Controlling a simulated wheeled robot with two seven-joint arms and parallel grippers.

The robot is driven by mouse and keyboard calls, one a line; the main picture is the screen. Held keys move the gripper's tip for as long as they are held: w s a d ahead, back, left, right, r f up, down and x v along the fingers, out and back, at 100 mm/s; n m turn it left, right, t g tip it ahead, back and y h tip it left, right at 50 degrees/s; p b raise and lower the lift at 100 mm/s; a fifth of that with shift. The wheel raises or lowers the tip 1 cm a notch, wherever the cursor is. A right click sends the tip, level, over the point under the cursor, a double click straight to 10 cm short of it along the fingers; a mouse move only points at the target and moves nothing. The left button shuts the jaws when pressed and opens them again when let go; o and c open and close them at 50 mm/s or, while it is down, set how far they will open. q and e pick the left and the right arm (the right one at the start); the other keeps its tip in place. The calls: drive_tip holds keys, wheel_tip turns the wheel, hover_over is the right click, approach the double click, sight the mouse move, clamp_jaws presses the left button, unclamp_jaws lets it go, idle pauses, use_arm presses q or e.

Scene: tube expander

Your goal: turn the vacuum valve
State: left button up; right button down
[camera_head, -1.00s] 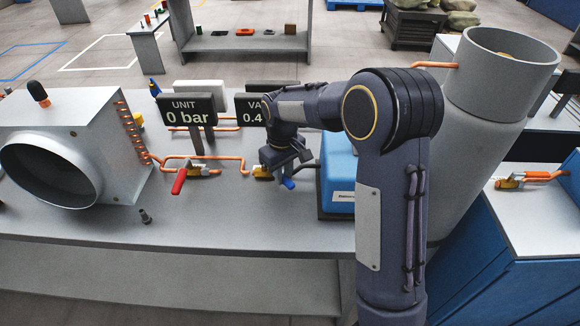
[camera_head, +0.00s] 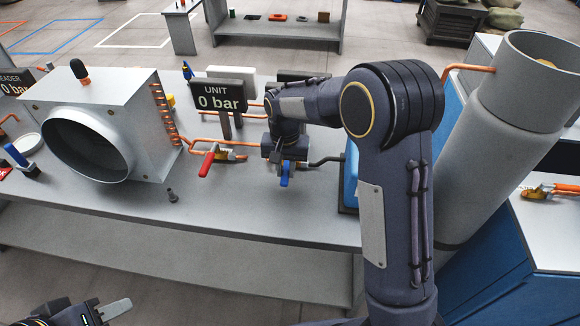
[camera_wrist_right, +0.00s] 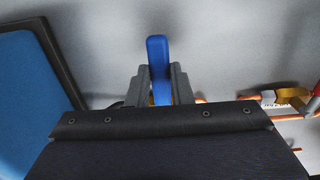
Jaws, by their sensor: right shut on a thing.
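The vacuum valve's blue handle (camera_head: 284,175) points toward the table's front edge in the head view. My right gripper (camera_head: 285,158) is over the valve, and most of the valve body is hidden behind it. In the right wrist view the blue handle (camera_wrist_right: 158,68) stands between the two fingers of my right gripper (camera_wrist_right: 160,82), which is shut on it.
A red-handled valve (camera_head: 207,163) sits on the copper pipe just left of my right gripper. The UNIT display (camera_head: 219,97) reads 0 bar. A second display is mostly hidden behind my right arm.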

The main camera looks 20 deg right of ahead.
sight(285, 172)
drive_tip(key=shift+w+a, duration=0.1)
drive_tip(key=shift+w, duration=0.05)
idle(0.4)
drive_tip(key=c, duration=1.3)
unclamp_jaws()
wheel_tip(285, 172, up, 7)
drive_tip(key=shift+r, duration=0.45)
